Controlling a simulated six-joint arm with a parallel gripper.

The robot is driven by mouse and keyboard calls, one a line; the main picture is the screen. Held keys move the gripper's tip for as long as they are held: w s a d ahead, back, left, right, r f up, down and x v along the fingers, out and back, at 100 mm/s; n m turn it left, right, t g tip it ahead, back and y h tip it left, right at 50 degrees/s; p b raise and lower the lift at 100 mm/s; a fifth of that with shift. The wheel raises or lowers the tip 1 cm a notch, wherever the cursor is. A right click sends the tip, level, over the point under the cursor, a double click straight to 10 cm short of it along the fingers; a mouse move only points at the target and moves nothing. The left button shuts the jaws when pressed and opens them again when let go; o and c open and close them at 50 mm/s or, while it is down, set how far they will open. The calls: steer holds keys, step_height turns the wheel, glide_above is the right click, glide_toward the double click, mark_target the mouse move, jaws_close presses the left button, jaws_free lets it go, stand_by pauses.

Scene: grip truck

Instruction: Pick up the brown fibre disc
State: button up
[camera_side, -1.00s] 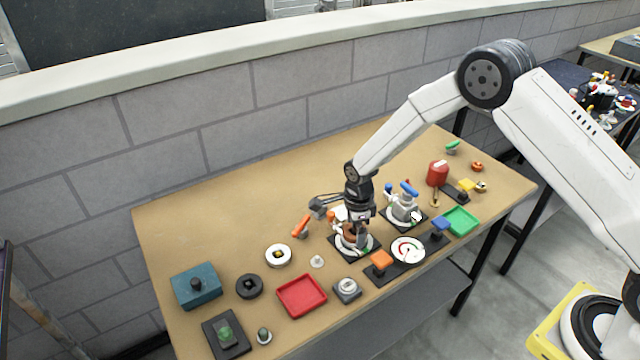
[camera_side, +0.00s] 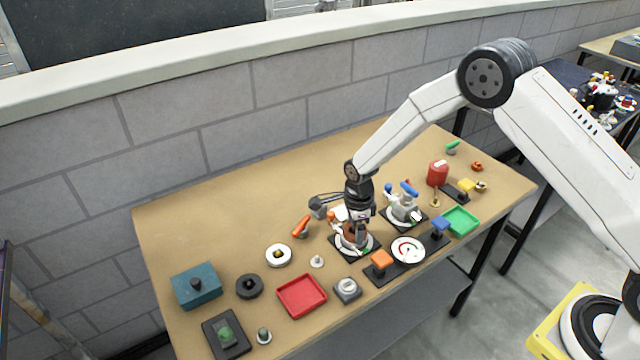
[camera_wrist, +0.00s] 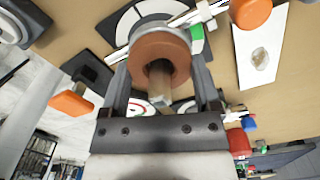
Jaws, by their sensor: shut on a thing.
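The brown fibre disc (camera_wrist: 158,51) is a thick ring with a hole in its middle. In the wrist view it sits between the two fingers of my gripper (camera_wrist: 160,80), which is shut on it. A grey post shows in the disc's hole. Behind the disc is a white round base with dark and green marks on a black plate. In the side view my gripper (camera_side: 357,228) points down over this base, and the disc (camera_side: 347,241) shows only in part. I cannot tell whether the disc touches the base.
A gauge dial (camera_side: 408,250) and an orange-knobbed block (camera_side: 381,261) stand close in front. An orange-handled part (camera_side: 302,226) lies left, and a blue-handled device (camera_side: 404,206) stands right. A red tray (camera_side: 301,296) is at front left. The table's back left is clear.

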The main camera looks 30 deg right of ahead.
steer(key=shift+r, duration=4.95)
steer(key=shift+a+f, duration=0.1)
steer(key=a+f, duration=0.1)
steer(key=a, duration=0.2)
steer(key=a+f, duration=0.2)
steer(key=a, duration=0.2)
steer(key=a+f, duration=0.1)
steer(key=a, duration=0.3)
steer(key=shift+f, duration=0.3)
steer(key=shift+f, duration=0.15)
steer(key=shift+d+f, duration=0.1)
steer(key=shift+f, duration=2.25)
steer(key=shift+f, duration=1.35)
